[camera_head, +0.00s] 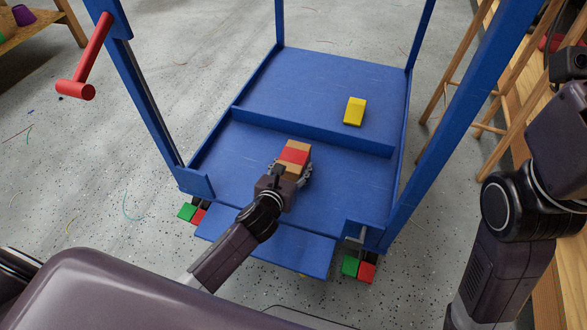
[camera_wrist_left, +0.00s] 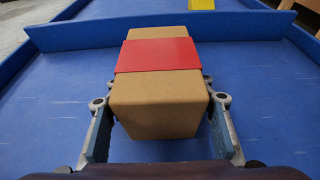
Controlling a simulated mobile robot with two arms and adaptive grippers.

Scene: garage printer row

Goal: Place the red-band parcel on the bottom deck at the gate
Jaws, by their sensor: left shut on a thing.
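The red-band parcel (camera_head: 293,157) is a small brown box with a red band across it. My left gripper (camera_head: 287,172) is shut on it, one finger on each side, as the left wrist view shows the parcel (camera_wrist_left: 160,95) between the fingers (camera_wrist_left: 160,125). The parcel is over the near section of the blue bottom deck (camera_head: 345,190), in front of the low divider (camera_head: 310,132). I cannot tell whether its underside touches the deck. The gate (camera_head: 265,248) is a blue flap folded down at the near edge. The right arm shows at the right, but its gripper is out of view.
A yellow block (camera_head: 355,111) lies on the far section of the deck. Blue posts (camera_head: 140,85) rise at the corners, and a red handle (camera_head: 88,65) sticks out left. Wooden stools (camera_head: 470,80) and a bench stand close at the right. The deck around the parcel is clear.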

